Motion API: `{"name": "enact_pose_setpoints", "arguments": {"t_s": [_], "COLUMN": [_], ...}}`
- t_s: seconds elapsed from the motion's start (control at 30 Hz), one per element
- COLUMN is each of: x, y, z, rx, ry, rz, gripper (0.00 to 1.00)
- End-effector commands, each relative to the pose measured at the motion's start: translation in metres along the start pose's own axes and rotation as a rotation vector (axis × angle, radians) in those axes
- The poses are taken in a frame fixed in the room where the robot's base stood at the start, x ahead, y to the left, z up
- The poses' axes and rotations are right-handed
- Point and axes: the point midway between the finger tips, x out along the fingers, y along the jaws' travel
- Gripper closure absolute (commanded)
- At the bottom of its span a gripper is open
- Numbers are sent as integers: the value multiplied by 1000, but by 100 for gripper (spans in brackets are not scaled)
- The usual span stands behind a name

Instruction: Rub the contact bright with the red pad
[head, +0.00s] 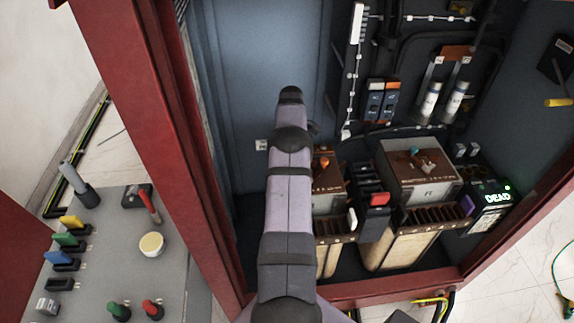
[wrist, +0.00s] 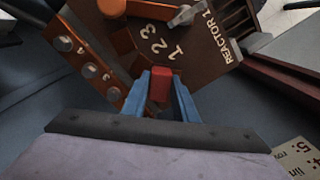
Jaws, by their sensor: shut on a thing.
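My gripper (wrist: 160,88) shows in the wrist view with its two blue fingers shut on the red pad (wrist: 160,82), a small red block between the fingertips. The pad's end points toward the brown top of a unit marked "REACTOR 1" (wrist: 205,58); I cannot tell whether it touches. A copper-coloured link (wrist: 150,10) with a rounded end (wrist: 111,7) and a grey metal lever (wrist: 184,17) lie beyond the pad. A copper-coloured strip with several bolts (wrist: 90,70) is at left. I cannot tell which part is the contact. In the head view my arm hides the gripper.
The red-framed cabinet (head: 185,110) surrounds my arm. Another brown-topped unit (head: 420,165) stands to the right, beside a black device with a red part (head: 377,198) and a display reading "DEAD" (head: 492,198). A grey tool tray (head: 190,270) stands outside, left.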

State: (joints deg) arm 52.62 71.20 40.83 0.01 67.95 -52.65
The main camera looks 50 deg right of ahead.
Motion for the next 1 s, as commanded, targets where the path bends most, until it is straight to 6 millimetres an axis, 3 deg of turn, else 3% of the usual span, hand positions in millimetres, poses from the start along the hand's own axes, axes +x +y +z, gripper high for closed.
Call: {"name": "enact_pose_setpoints", "arguments": {"t_s": [0.4, 1.0], "x": [2, 0], "y": [16, -14], "z": [1, 0], "rx": [1, -1], "ry": [0, -3], "rz": [0, -4], "gripper": [92, 92]}}
